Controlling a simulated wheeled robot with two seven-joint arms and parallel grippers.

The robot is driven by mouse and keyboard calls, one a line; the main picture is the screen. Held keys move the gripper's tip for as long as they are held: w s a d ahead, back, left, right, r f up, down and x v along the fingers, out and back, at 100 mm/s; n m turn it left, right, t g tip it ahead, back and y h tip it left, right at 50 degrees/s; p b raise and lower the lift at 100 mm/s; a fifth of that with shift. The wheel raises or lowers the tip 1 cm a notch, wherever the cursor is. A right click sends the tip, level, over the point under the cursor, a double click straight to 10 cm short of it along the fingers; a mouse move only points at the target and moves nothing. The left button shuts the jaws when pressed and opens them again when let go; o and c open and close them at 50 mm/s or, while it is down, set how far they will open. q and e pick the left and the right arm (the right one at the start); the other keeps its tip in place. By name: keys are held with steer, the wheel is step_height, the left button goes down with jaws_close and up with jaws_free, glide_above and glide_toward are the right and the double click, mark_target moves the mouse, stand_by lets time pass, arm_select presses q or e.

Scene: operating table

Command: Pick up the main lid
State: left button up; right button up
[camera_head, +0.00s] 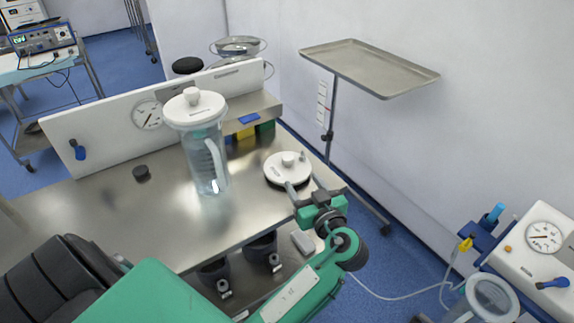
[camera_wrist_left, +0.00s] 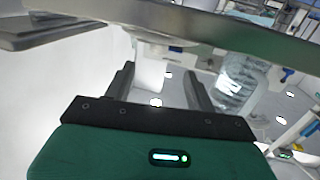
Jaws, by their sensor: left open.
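A white round lid with a small knob (camera_head: 274,171) lies on the metal table near its right edge. A second white knobbed lid (camera_head: 193,108) sits on top of a clear jug (camera_head: 205,160) with a handle, standing upright left of it. My left gripper (camera_head: 303,184) is open at the near right side of the lid on the table, fingers pointing toward it. In the left wrist view, a pale lid-like shape (camera_wrist_left: 165,42) shows beyond the open fingers (camera_wrist_left: 158,82). I cannot tell whether the fingers touch the lid. The jug (camera_wrist_left: 238,85) shows at the right there. My right gripper is not seen.
A white panel with a gauge (camera_head: 110,130) runs along the table's back. A small black knob-like piece (camera_head: 142,172) lies on the table's left part. A grey tray stand (camera_head: 370,68) stands behind, right. Another gauge device (camera_head: 530,250) is at the right. The table (camera_head: 160,215) is bare in front.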

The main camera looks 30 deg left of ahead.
mark_target(290, 164)
arm_select(q)
steer(key=x, duration=0.4)
steer(key=shift+a, duration=0.15)
steer(key=shift+p+x, duration=0.95)
steer(key=shift+x, duration=1.45)
steer(key=shift+w+a+f, duration=0.2)
steer(key=shift+w+f, duration=0.05)
steer(key=shift+f, duration=0.05)
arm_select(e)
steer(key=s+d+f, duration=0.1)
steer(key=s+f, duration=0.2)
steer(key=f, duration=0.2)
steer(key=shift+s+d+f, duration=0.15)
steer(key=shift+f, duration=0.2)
arm_select(q)
steer(key=c, duration=1.1)
steer(key=shift+w+a, duration=0.1)
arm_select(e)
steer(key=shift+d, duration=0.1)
